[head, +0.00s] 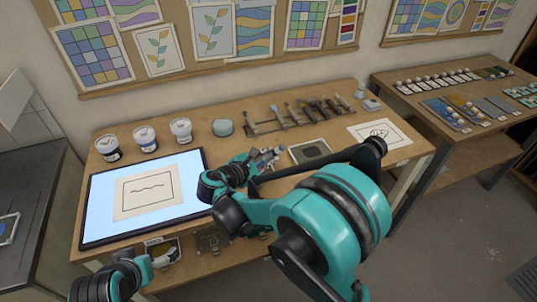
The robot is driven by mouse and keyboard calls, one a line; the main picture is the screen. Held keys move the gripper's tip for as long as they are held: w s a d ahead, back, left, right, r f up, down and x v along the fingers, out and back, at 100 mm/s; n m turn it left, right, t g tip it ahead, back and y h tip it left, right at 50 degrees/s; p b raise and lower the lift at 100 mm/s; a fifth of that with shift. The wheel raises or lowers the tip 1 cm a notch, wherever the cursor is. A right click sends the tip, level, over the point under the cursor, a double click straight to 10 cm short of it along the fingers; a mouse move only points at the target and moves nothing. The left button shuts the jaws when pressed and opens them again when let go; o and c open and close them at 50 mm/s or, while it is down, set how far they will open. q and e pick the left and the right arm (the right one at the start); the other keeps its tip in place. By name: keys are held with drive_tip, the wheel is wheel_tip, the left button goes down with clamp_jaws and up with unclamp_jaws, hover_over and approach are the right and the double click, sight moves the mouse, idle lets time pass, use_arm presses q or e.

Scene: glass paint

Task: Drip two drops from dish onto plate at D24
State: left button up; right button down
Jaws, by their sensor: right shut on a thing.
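My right gripper (268,157) is over the middle of the table, just right of the lit panel. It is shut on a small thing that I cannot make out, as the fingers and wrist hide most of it. A shallow square dish-like tray (297,149) with a dark grey middle lies to its right. A pale sheet or plate (128,206) with a framed wavy line lies on the lit panel (185,165). I cannot read a D24 mark. My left gripper (165,258) is low at the table's front edge; its finger opening is unclear.
Three lidded jars (145,139) and a pale green rounded thing (223,127) stand behind the panel. A rack of tools (290,117) lies at the back. A drawing sheet (392,134) lies at right. A second table (455,140) holds samples.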

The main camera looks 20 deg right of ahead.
drive_tip(key=shift+f, duration=0.1)
idle(0.4)
drive_tip(key=shift+f, duration=0.15)
drive_tip(key=shift+f+b, duration=0.3)
drive_tip(key=shift+b, duration=0.25)
idle(0.8)
drive_tip(key=shift+r, duration=0.1)
drive_tip(key=shift+r+p, duration=0.9)
drive_tip(key=shift+r, duration=0.2)
drive_tip(key=shift+f, duration=0.1)
drive_tip(key=shift+a, duration=0.15)
